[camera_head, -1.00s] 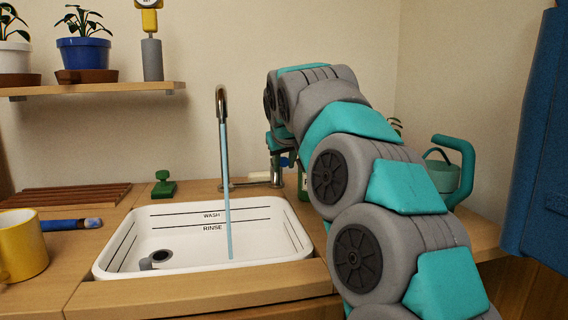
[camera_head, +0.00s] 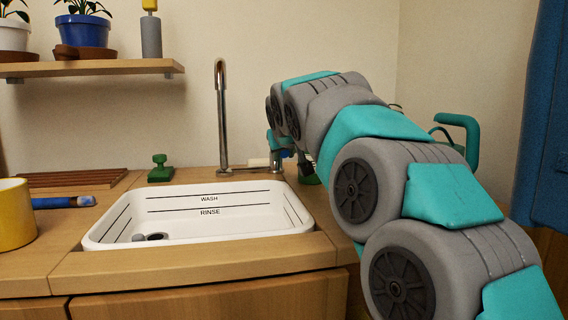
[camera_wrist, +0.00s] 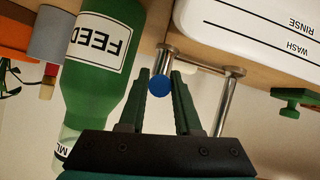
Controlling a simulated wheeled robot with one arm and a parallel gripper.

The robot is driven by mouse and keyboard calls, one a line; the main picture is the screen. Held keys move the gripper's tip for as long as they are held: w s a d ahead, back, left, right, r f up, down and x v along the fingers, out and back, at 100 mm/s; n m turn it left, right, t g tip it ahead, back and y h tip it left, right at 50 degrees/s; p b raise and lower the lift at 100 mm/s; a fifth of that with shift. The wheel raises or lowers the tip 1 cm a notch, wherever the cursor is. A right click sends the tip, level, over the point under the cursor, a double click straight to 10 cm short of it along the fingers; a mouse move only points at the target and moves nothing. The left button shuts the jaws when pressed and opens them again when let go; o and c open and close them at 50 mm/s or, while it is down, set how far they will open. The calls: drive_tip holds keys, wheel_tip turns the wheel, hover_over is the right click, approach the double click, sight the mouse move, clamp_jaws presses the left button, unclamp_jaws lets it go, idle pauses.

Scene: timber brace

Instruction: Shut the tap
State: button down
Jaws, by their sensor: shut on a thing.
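The tap's tall curved metal spout (camera_head: 221,110) stands behind the white sink (camera_head: 205,228). No water runs from it. A metal bar joins the spout to a second post, which shows in the wrist view (camera_wrist: 167,57). My gripper (camera_wrist: 160,75) is at this post, with its two dark green fingers closed around the tap's handle, whose round blue end (camera_wrist: 160,86) shows between them. In the head view my arm hides most of the gripper and the handle.
A green bottle marked FEED (camera_wrist: 110,75) stands close beside my gripper. A green brush-like item (camera_head: 160,170) is left of the tap. A yellow mug (camera_head: 14,215) and a blue-handled brush (camera_head: 62,202) are on the left counter. A shelf (camera_head: 90,69) with potted plants hangs above.

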drive_tip(key=shift+f, duration=0.2)
drive_tip(key=c, duration=0.9)
unclamp_jaws()
drive_tip(key=v, duration=0.7)
drive_tip(key=shift+s+p, duration=0.35)
drive_tip(key=shift+s, duration=0.05)
drive_tip(key=shift+r, duration=0.2)
